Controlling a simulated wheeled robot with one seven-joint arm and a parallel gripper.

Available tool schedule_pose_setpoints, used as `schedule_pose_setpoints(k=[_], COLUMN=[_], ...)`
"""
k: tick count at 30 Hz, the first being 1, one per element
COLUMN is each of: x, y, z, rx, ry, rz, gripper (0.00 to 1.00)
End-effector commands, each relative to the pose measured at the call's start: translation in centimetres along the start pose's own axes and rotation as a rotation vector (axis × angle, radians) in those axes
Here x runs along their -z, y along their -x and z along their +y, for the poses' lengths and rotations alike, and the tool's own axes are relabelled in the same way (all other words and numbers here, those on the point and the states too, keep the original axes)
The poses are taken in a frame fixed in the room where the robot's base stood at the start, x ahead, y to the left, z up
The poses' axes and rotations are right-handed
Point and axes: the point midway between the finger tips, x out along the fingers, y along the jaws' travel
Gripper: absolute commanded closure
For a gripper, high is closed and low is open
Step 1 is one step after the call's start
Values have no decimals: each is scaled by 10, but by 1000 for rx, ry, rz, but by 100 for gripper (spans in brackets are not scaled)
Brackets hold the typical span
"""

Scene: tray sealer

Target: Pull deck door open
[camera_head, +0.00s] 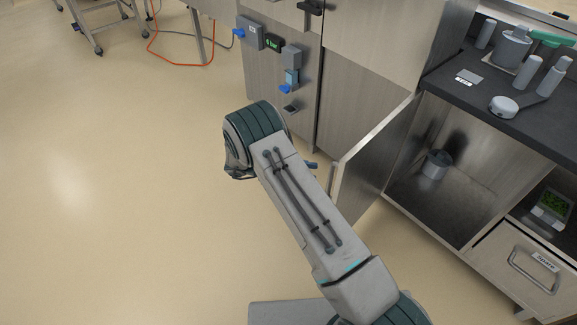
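A grey metal cabinet door (372,155), probably the deck door, stands swung out from the cabinet front. Its free edge points toward my arm, and the compartment (435,205) beside it is open to view. My arm crosses the middle of the picture, left of the door and partly in front of it. My gripper cannot be made out; the arm hides that area. A small dark part shows between the arm and the door's free edge, but I cannot tell what it is. Whether anything touches the door is hidden.
A metal pot (436,164) stands inside the compartment. The dark worktop (470,98) above holds canisters and a round white device (503,106). A drawer (515,262) is at lower right. Switch boxes (264,33) are on the left panel. The floor (110,190) at left is clear.

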Motion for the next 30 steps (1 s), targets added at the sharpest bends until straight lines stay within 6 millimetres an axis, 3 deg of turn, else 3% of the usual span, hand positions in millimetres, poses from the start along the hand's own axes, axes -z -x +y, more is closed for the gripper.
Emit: schedule_pose_setpoints(k=[6,12,30], x=[0,0,0], y=[41,61,67], z=[-1,-1,-1], rx=[-2,-4,-4], ry=[0,0,0], rz=[-1,1,1], gripper=[68,68,68])
